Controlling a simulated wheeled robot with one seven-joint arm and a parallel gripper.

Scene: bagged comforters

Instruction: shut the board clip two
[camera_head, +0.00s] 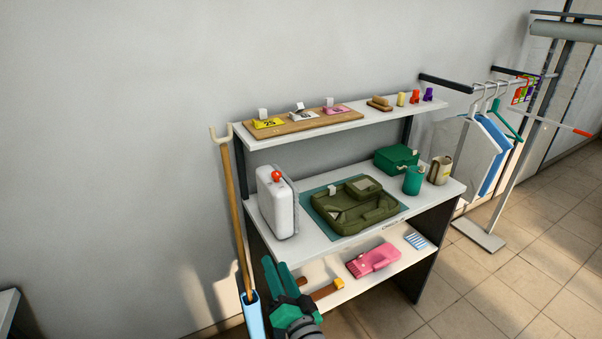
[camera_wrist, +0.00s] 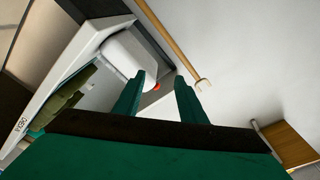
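A wooden board (camera_head: 298,121) lies on the upper shelf with three tagged cards: a yellow one (camera_head: 268,123) marked 25, a whitish one (camera_head: 303,116) in the middle and a pink one (camera_head: 336,110). A small pale clip shows at each card; the middle clip (camera_head: 299,106) appears tilted and has a dark part. I cannot read which clip is number two. My green gripper (camera_head: 277,266) is low at the front left of the desk, well below and away from the board. In the wrist view (camera_wrist: 160,80) its fingers stand apart with nothing between them.
A white container (camera_head: 275,203) with a red cap, an olive case (camera_head: 354,207) and a green cup (camera_head: 413,181) stand on the desk. A pink item (camera_head: 373,260) lies on the lower shelf. The wall above is clear.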

